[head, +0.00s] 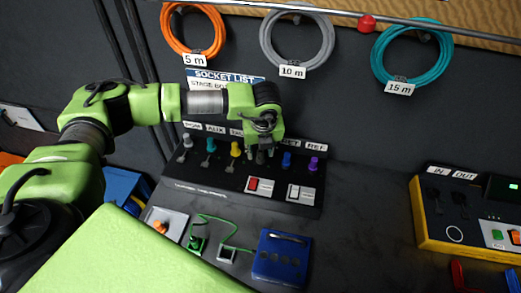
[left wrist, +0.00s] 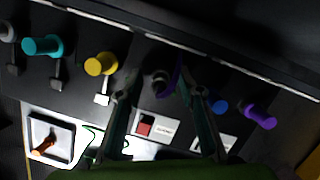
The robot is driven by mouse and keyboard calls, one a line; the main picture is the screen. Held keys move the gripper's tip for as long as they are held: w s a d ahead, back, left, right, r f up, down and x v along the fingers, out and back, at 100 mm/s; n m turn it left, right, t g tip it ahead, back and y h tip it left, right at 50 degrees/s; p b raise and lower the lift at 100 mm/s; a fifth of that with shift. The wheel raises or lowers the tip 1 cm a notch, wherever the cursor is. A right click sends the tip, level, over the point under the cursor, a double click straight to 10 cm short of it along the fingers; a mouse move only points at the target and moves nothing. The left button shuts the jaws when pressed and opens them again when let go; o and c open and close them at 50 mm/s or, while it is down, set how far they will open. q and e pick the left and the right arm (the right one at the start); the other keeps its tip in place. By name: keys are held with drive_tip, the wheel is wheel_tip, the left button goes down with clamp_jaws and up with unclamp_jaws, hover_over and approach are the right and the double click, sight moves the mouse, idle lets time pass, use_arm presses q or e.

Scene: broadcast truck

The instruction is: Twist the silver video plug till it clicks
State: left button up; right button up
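A row of coloured plugs sits along a black sloped panel (head: 215,187). The pale grey, silver-looking plug (head: 187,141) is at its left end and shows partly at the left edge of the left wrist view (left wrist: 6,33). My left gripper (head: 261,152) is over the row between the yellow plug (head: 235,149) and the blue plug (head: 286,160). In the left wrist view its fingers (left wrist: 157,88) are apart, with a dark grey round part (left wrist: 160,78) between them. I cannot tell whether they touch it. My right gripper is out of view.
A teal plug (head: 210,145) and a purple plug (head: 313,164) share the panel. A red switch (head: 254,184) and a white one (head: 293,191) sit below. A yellow-edged box (head: 421,220) is at right. Coiled cables hang above; a blue case (head: 282,262) lies in front.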

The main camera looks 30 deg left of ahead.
use_arm(q)
clamp_jaws()
drive_tip(key=c, duration=0.8)
unclamp_jaws()
clamp_jaws()
drive_tip(key=shift+f+m+h+b, duration=0.1)
drive_tip(key=shift+m+h+b, duration=0.3)
drive_tip(key=shift+m+b, duration=0.8)
drive_tip(key=shift+m, duration=0.5)
drive_tip(key=shift+m+h+b, duration=0.4)
drive_tip(key=shift+m+b, duration=0.25)
drive_tip(key=shift+m, duration=0.45)
drive_tip(key=shift+m+b, duration=0.3)
drive_tip(key=shift+m, duration=0.2)
